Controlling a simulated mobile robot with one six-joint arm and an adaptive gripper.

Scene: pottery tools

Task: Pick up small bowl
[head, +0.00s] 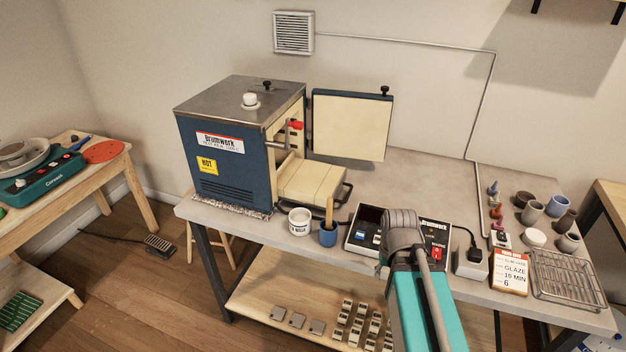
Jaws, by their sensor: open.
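Several small vessels stand at the right end of the grey table. They include a blue one (558,205), a dark brown one (523,199), a grey cup (532,212), a low white round piece (534,238) and a grey-brown cup (569,242). Which of these is the small bowl I cannot tell for sure at this size. My teal and grey arm rises from the bottom, in front of the control box and left of these vessels. My gripper's fingers do not show.
A blue kiln (222,165) with its door (352,125) open stands on the table (425,180). A white tub (300,221), a blue brush pot (328,236), a control box (362,236), a glaze card (510,272) and a wire rack (568,280) line the front. Bare tabletop lies behind the control box.

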